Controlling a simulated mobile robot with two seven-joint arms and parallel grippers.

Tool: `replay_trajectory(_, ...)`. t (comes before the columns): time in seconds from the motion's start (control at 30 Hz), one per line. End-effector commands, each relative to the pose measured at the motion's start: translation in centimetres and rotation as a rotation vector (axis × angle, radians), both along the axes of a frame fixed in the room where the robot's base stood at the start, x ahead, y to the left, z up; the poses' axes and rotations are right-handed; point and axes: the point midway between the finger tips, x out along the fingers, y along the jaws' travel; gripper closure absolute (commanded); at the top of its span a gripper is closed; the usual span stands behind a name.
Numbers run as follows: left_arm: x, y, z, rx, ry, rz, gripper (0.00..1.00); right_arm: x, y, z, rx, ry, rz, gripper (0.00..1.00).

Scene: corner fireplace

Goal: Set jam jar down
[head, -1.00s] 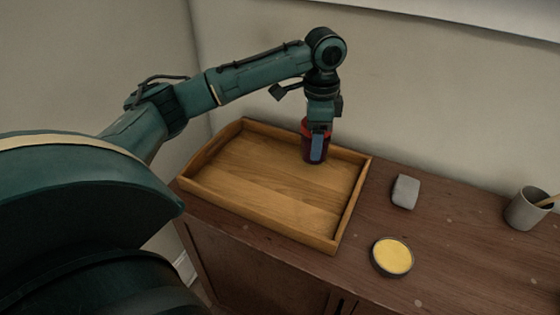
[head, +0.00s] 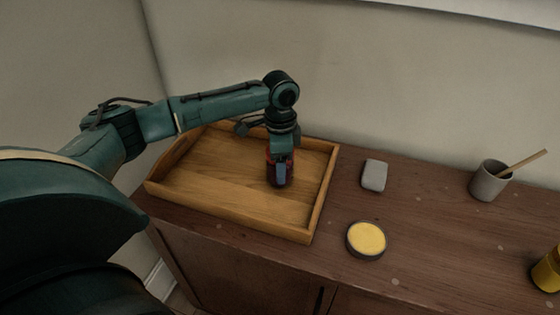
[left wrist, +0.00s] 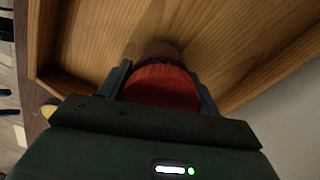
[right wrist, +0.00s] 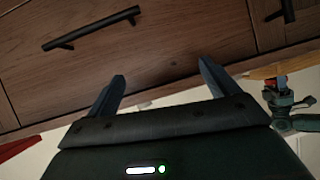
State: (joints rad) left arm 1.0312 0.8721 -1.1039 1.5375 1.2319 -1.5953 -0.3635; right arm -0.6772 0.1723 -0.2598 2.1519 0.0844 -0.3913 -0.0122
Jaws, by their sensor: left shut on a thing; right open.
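The jam jar is dark with a red lid; the lid (left wrist: 162,86) fills the space between the fingers in the left wrist view. In the head view the jar (head: 270,168) is upright inside the wooden tray (head: 225,216), near its right-hand part. My left gripper (head: 281,172) is shut on the jar from above. I cannot tell whether the jar's base touches the tray floor. My right gripper (right wrist: 160,85) is open and empty, in front of the cabinet's drawer fronts in the right wrist view.
The tray stands on a dark wood cabinet top (head: 420,220). Right of it are a grey block (head: 374,175), a round tin with yellow contents (head: 366,239), a grey cup (head: 489,181) holding a stick, and a yellow item (head: 546,274). The tray's left part is bare.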

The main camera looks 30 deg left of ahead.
Motion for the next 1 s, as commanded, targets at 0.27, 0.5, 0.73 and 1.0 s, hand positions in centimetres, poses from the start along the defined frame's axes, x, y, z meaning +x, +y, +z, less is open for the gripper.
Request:
replay_trajectory(0.27,0.0,0.0,-0.2,-0.001,-0.001,0.0,0.26,0.0,0.0,0.1,-0.002,0.0,-0.001,0.13)
replay_trajectory(0.5,0.0,0.0,-0.2,0.0,0.0,0.0,0.15,0.0,0.0,0.0,-0.003,0.001,-0.001,0.13)
replay_trajectory(0.73,0.0,0.0,0.4,0.0,-0.001,0.0,0.15,0.0,-0.1,-0.2,-0.004,0.003,0.002,0.13)
replay_trajectory(1.0,0.1,0.0,5.5,-0.001,-0.006,0.0,0.15,-0.1,-0.1,0.2,-0.01,0.003,0.005,0.13)
